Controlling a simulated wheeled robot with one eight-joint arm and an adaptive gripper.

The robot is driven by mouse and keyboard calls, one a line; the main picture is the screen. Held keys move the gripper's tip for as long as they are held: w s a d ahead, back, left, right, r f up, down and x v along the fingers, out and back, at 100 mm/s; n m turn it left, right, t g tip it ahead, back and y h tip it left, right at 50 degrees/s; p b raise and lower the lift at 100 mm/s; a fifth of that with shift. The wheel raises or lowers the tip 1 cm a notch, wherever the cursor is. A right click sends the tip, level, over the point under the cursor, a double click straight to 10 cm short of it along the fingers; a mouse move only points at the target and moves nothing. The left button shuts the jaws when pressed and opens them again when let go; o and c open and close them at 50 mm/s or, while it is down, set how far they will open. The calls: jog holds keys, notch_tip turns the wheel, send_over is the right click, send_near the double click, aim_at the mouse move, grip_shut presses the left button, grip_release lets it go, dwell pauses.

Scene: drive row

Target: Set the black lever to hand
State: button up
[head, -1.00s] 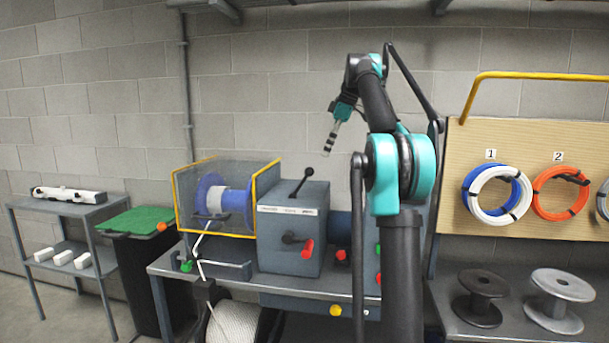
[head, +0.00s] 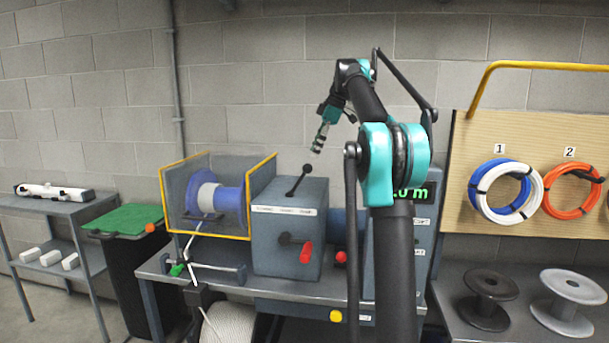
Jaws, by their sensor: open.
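The black lever (head: 298,182) stands on top of the grey drive box (head: 288,224) and leans to the right, its round knob at the upper end. A label strip (head: 284,211) runs along the box's upper front edge; its words are too small to read. My gripper (head: 317,149) is above the lever and slightly to its right, pointing down, open and empty. It looks apart from the knob. My arm hides part of the bench right of the box.
A crank with a red handle (head: 305,253) sticks out from the box front. A guarded blue spool (head: 215,198) stands left of the box. A panel with a green display (head: 412,193) is partly behind my arm. Coils (head: 570,193) hang at right.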

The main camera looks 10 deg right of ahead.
aim_at(304, 172)
jog(key=x, duration=1)
jog(key=shift+f, duration=0.1)
jog(key=shift+c, duration=0.3)
grip_shut()
